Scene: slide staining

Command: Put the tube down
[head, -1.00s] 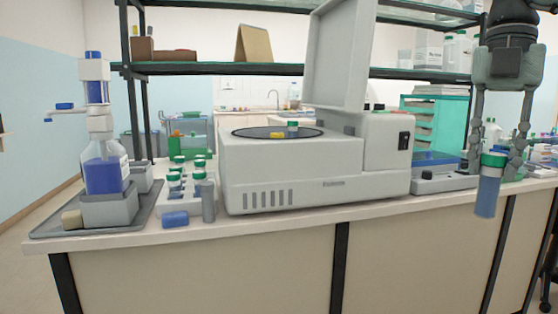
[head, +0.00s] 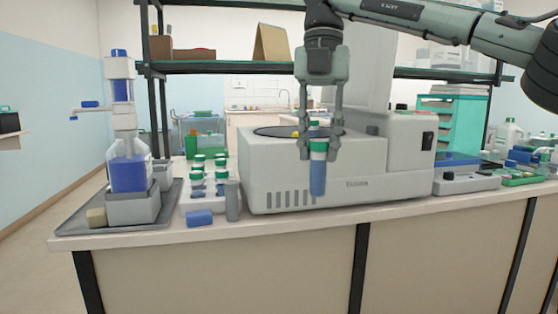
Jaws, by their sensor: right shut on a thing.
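My right gripper (head: 320,148) is shut on a blue tube (head: 318,178) with a green and white cap. It holds the tube upright in front of the grey-white machine (head: 345,185), apart from the bench top. The tube hides part of the machine's front. A white rack (head: 205,203) with several green-and-white-capped tubes stands on the bench to the left of the machine. My left gripper is not in view.
A blue block (head: 199,218) and a grey cylinder (head: 232,200) stand by the rack near the bench's front edge. A dispenser bottle (head: 128,173) stands on a grey tray (head: 75,230) at the left. The machine's raised lid (head: 372,85) is behind my right arm.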

